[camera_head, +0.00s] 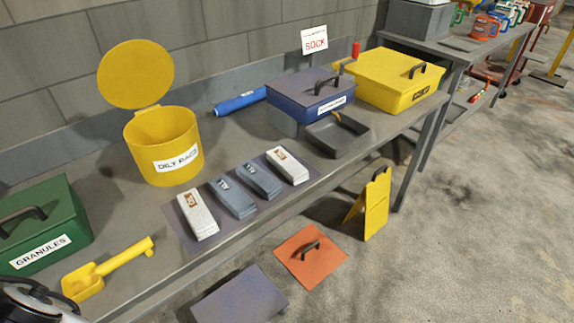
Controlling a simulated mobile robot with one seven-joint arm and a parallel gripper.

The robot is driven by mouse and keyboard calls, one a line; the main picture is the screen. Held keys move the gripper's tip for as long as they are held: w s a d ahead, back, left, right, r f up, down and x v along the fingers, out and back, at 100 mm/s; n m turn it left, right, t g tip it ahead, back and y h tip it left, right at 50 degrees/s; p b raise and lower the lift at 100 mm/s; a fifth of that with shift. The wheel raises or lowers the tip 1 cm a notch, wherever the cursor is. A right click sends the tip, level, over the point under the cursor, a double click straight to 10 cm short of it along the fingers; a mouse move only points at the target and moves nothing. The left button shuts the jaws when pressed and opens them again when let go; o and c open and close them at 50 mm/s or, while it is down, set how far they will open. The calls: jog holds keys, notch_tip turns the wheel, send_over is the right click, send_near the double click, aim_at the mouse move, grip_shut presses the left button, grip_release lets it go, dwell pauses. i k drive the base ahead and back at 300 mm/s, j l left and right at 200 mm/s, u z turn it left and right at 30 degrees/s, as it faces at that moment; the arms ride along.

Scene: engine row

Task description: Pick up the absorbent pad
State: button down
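Several flat, folded blocks lie in a row on a dark mat (176,222) at the front of the workbench. Two are pale with orange-brown labels: a left pale block (197,214) and a right pale block (287,166). Between them are two blue-grey blocks with white markings, a left one (232,198) and a right one (259,180). The small labels are not readable, so I cannot tell which is the absorbent pad. A black and white part, probably of my arm, shows at the lower left corner. My gripper fingers are not visible.
An open yellow OILY RAGS bin (150,135) stands behind the mat; a green GRANULES box (40,225) and yellow scoop (105,270) lie left. A dark tray (337,135), blue box (297,90) and yellow box (395,75) stand right. A yellow floor sign (376,205) stands below.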

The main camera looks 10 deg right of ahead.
aim_at(295, 173)
jog(key=u, duration=0.3)
jog(key=l+u, duration=1)
jog(key=l, duration=0.3)
jog(key=k+l+u, duration=0.2)
jog(key=l, duration=1.2)
jog(key=i+l, duration=0.1)
jog(key=i, duration=0.15)
